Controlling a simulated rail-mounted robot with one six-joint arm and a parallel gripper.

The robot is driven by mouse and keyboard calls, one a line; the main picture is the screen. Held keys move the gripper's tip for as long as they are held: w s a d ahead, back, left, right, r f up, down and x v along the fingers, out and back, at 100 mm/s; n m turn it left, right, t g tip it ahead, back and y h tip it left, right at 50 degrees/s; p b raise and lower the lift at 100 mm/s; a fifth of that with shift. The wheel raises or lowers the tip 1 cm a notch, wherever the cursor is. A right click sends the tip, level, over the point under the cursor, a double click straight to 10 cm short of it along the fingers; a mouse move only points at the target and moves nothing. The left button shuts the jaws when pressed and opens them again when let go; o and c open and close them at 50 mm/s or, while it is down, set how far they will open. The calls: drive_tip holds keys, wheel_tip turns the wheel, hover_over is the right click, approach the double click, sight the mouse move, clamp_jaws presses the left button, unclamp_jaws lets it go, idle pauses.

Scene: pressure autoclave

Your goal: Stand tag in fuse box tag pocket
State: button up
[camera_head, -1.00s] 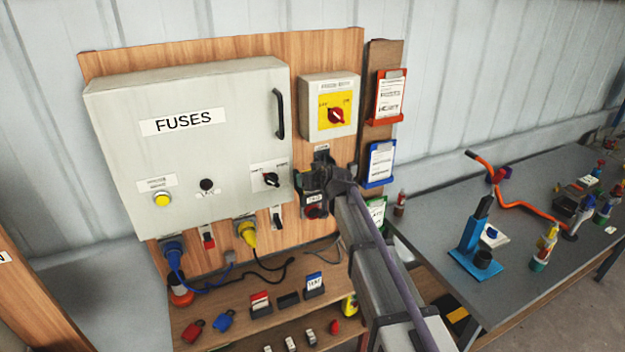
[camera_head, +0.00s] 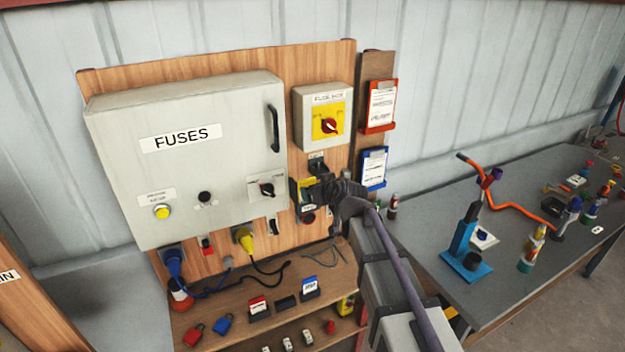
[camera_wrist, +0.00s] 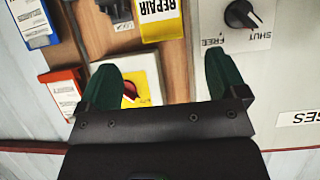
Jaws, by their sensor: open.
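A tag with a yellow edge and the word REPAIR on white (camera_wrist: 160,20) is at the top of the wrist view, cut off by the frame. In the head view its yellow part (camera_head: 306,184) shows at a dark pocket (camera_head: 294,196) on the wooden panel, right of the fuse box (camera_head: 185,150). It seems to stand in this pocket, but its lower end is not clear. My gripper (camera_head: 322,189) is just right of the tag in the head view. In the wrist view my gripper (camera_wrist: 160,82) is open with nothing between the green fingers; the tag lies beyond them.
An isolator switch box (camera_head: 324,115) is above the pocket. Red (camera_head: 379,105) and blue (camera_head: 373,167) card holders hang to the right. A shelf below carries a red-topped card holder (camera_head: 259,307), a blue-topped one (camera_head: 310,288) and padlocks. A grey workbench (camera_head: 420,255) stands right of the arm.

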drive_tip(key=shift+s+d+r, duration=0.15)
drive_tip(key=shift+s, duration=0.25)
drive_tip(key=s+d+f+m+g+h, duration=0.2)
drive_tip(key=s+d, duration=0.4)
drive_tip(key=s, duration=0.3)
drive_tip(key=s+d+f+m+g+h, duration=0.1)
drive_tip(key=s+d+f+g, duration=0.3)
drive_tip(key=s, duration=0.5)
drive_tip(key=s+d+f+m+g+h, duration=0.2)
drive_tip(key=s+d+f+g, duration=0.1)
drive_tip(key=s+d, duration=0.6)
drive_tip(key=shift+s+m+g+h, duration=0.3)
drive_tip(key=shift+g+h, duration=0.1)
drive_tip(key=shift+g, duration=0.5)
wheel_tip(320, 180, down, 19)
drive_tip(key=b, duration=1.9)
drive_tip(key=shift+f, duration=0.15)
